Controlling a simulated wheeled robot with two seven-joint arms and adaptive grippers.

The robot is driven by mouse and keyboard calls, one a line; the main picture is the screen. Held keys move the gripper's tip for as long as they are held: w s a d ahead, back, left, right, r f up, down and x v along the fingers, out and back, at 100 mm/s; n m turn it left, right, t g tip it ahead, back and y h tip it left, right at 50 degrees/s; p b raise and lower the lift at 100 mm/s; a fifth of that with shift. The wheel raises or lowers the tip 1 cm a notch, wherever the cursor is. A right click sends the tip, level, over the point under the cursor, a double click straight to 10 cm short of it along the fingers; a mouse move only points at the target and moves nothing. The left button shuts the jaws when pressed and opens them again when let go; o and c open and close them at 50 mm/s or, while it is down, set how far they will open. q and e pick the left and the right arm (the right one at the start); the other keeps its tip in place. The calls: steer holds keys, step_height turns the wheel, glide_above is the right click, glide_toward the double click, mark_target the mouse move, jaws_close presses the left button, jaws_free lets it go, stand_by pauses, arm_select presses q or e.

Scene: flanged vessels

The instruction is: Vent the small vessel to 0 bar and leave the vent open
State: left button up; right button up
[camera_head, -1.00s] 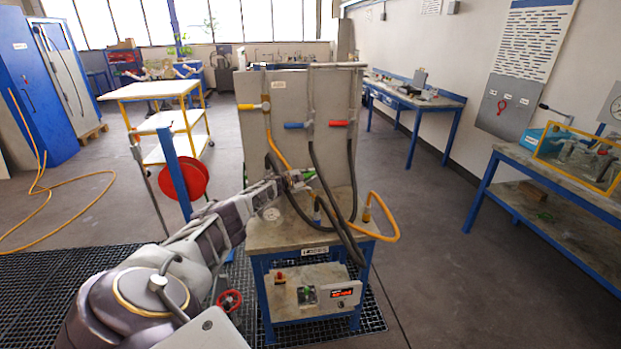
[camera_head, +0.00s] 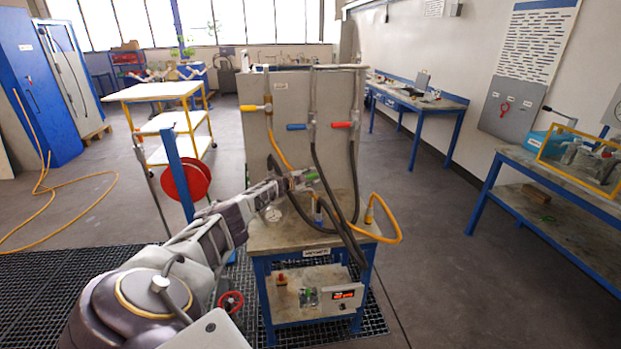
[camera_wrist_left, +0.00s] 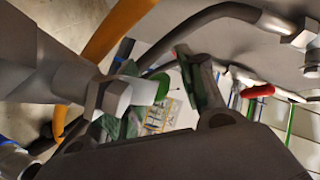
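My left gripper (camera_head: 303,181) is above the small bench (camera_head: 262,240), among the hoses in front of the grey panel. In the left wrist view, a grey metal body (camera_wrist_left: 55,70) with a pale fitting (camera_wrist_left: 118,97) lies to the left. A green-ended part (camera_wrist_left: 158,88) sits between the gripper's spread fingers (camera_wrist_left: 150,110). The fingers look apart; contact is not clear. I cannot tell for certain which part is the small vessel or its vent, as the arm and hoses cover much of it. No pressure reading is legible. My right gripper is not in view.
The grey panel (camera_head: 338,92) carries yellow (camera_head: 250,108), blue (camera_head: 296,127) and red (camera_head: 342,125) valve handles. A yellow hose (camera_head: 399,228) loops off the bench's right side. Floor to the right is clear.

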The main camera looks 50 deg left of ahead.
arm_select(q)
steer(key=shift+r, duration=0.15)
steer(key=shift+r, duration=0.1)
steer(key=shift+w+a+r, duration=0.15)
steer(key=shift+r, duration=0.9)
steer(key=shift+w+a+r, duration=0.1)
steer(key=shift+r, duration=0.9)
steer(key=r, duration=0.3)
steer(key=s+r, duration=0.1)
steer(key=shift+d+r, duration=0.3)
steer(key=shift+w+r, duration=0.1)
steer(key=shift+r, duration=0.2)
steer(key=shift+w+a, duration=0.15)
steer(key=shift+w, duration=0.15)
steer(key=shift+s+r, duration=0.1)
